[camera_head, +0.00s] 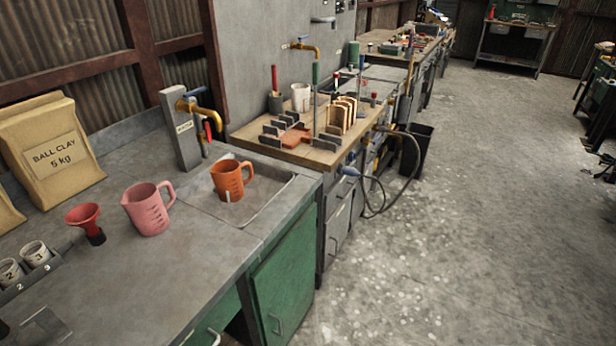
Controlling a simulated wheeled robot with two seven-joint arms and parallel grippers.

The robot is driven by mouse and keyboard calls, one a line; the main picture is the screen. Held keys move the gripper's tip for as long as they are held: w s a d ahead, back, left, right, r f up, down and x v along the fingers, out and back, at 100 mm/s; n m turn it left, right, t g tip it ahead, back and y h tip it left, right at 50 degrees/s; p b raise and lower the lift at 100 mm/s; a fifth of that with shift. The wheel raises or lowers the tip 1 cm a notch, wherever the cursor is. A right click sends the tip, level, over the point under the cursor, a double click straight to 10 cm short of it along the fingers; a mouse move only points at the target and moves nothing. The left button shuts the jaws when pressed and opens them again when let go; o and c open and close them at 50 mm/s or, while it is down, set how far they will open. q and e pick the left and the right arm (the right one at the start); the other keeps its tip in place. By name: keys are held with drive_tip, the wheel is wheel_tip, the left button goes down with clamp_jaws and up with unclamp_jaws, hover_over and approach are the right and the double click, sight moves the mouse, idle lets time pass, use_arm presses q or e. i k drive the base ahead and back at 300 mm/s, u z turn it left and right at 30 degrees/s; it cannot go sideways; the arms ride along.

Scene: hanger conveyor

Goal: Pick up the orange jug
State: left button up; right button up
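The orange jug (229,181) stands upright in a shallow grey sink basin (268,209) at the right end of the grey counter. Its handle points right, and a pale mark shows low on its front. Neither of my grippers shows in the head view.
A pink jug (149,209) stands left of the basin, beside a red funnel (88,222). A post with a brass tap (203,110) rises behind the basin. A ball clay bag (52,154) leans at the back left. Numbered cups (35,253) sit front left. The counter's front middle is clear.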

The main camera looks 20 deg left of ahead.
sight(226, 175)
drive_tip(key=z, duration=0.6)
drive_tip(key=i, duration=2)
drive_tip(key=u, duration=1.9)
